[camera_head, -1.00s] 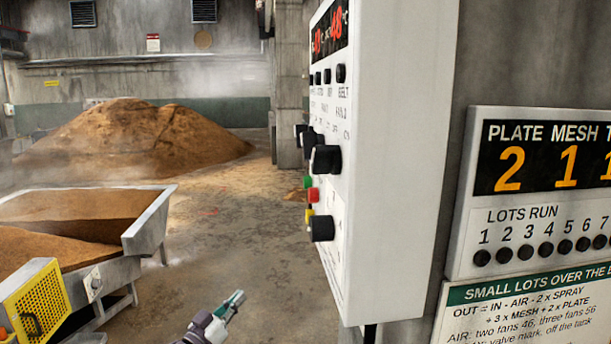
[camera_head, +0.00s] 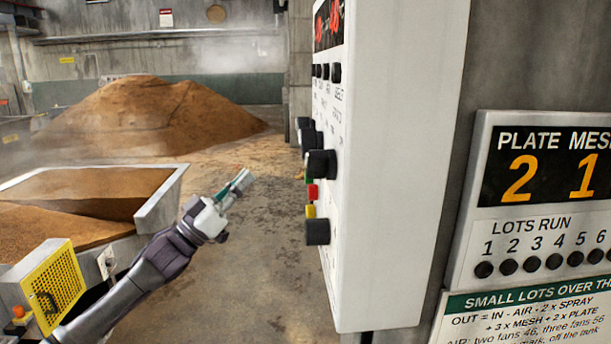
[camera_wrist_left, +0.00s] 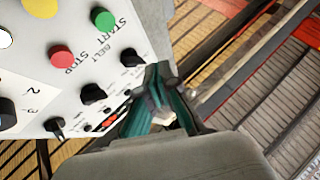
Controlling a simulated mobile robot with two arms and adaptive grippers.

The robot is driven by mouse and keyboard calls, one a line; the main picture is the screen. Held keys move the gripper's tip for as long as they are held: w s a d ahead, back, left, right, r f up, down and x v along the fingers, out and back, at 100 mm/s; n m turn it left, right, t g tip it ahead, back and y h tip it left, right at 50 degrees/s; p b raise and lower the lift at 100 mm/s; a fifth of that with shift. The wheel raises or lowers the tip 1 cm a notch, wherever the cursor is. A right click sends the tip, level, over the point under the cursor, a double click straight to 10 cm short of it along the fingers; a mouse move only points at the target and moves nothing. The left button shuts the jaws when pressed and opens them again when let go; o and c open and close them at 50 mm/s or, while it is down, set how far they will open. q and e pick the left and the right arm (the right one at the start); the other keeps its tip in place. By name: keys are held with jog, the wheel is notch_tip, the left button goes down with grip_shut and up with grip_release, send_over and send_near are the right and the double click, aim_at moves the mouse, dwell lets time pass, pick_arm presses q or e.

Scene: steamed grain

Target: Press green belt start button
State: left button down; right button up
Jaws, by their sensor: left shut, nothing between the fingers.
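The green button (camera_wrist_left: 102,19) sits by the word START on the white control panel (camera_wrist_left: 85,50) in the left wrist view. In the head view the green button (camera_head: 308,180) is a small sliver on the panel's left-facing front, seen edge-on above the red button. My left gripper (camera_head: 243,181) is shut and empty, left of the panel and apart from it, at about the green button's height in the picture. In the left wrist view its teal fingertips (camera_wrist_left: 158,72) point past the panel's edge, below and right of the green button. My right gripper is not in view.
The red STOP button (camera_wrist_left: 62,57) and the yellow button (camera_wrist_left: 42,7) are close to the green one. Black knobs (camera_head: 320,163) stick out of the panel. A grain trough (camera_head: 160,210) with a yellow guard (camera_head: 55,280) stands at left. A lot board (camera_head: 495,225) hangs at right.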

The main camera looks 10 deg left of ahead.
pick_arm(q)
jog(key=w+d, duration=0.2)
jog(key=d, duration=0.6)
jog(key=shift+w+d, duration=0.2)
jog(key=shift+d, duration=0.05)
dwell(0.9)
jog(key=shift+d, duration=0.1)
dwell(0.5)
jog(key=shift+w+d, duration=0.15)
jog(key=shift+d, duration=0.15)
jog(key=shift+w+d, duration=0.1)
jog(key=shift+d, duration=0.4)
dwell(1.0)
jog(key=shift+a, duration=0.1)
jog(key=shift+s+a+p, duration=0.25)
jog(key=shift+a+p, duration=0.05)
jog(key=shift+a, duration=0.45)
